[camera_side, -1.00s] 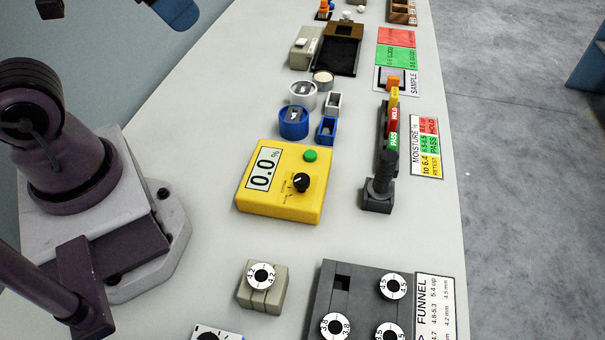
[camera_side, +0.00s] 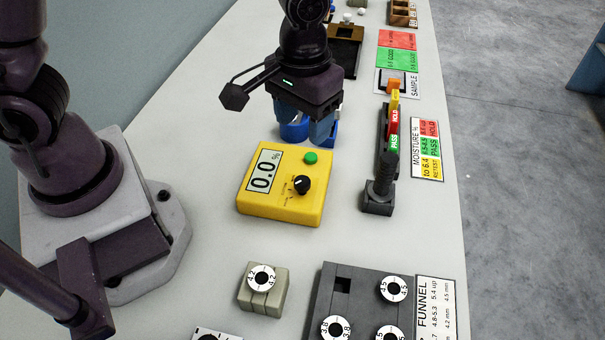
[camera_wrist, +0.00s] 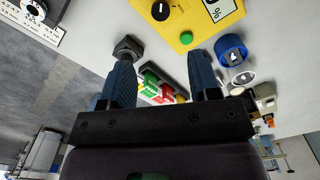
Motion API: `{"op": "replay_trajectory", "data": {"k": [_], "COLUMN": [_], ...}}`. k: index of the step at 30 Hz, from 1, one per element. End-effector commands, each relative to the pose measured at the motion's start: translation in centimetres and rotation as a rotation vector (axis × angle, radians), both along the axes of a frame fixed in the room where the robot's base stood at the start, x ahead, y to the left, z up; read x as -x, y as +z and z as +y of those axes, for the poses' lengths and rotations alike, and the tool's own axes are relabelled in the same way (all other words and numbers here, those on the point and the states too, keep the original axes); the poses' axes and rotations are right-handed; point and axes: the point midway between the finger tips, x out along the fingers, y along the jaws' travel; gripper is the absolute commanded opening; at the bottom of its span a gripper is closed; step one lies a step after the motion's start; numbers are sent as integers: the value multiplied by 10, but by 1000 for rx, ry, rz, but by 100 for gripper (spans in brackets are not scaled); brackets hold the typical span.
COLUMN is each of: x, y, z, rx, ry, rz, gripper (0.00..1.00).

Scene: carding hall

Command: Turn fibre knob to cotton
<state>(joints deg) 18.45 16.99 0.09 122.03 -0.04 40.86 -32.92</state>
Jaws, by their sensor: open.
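The yellow moisture meter (camera_side: 285,205) lies on the bench and its display (camera_side: 264,171) reads 0.0 %. Its black fibre knob (camera_side: 301,185) has small markings around it that are too small to read. A green button (camera_side: 311,158) sits above the knob. My gripper (camera_side: 308,135) is over the bench just behind the meter, above the blue round container, with its fingers apart and empty. In the wrist view my gripper (camera_wrist: 165,75) is open, and the knob (camera_wrist: 160,11) and green button (camera_wrist: 186,38) show beyond the fingertips.
A black lever stand (camera_side: 380,190) with PASS and HOLD labels stands right of the meter. A blue round container (camera_side: 294,130) is partly hidden by my gripper. A grey block with a dial (camera_side: 262,290) and a dark funnel rack (camera_side: 352,298) lie in front. Bench is clear left of the meter.

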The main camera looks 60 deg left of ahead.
Motion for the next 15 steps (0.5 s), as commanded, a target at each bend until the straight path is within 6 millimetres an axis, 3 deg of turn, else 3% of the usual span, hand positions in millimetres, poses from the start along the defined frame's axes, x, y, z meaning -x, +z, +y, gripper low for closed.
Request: {"op": "replay_trajectory", "data": {"k": [5, 15], "x": [1, 2], "y": [-19, -89], "z": [1, 1], "rx": [-2, -3], "ry": [10, 8], "rz": [7, 9], "gripper": [56, 56]}}
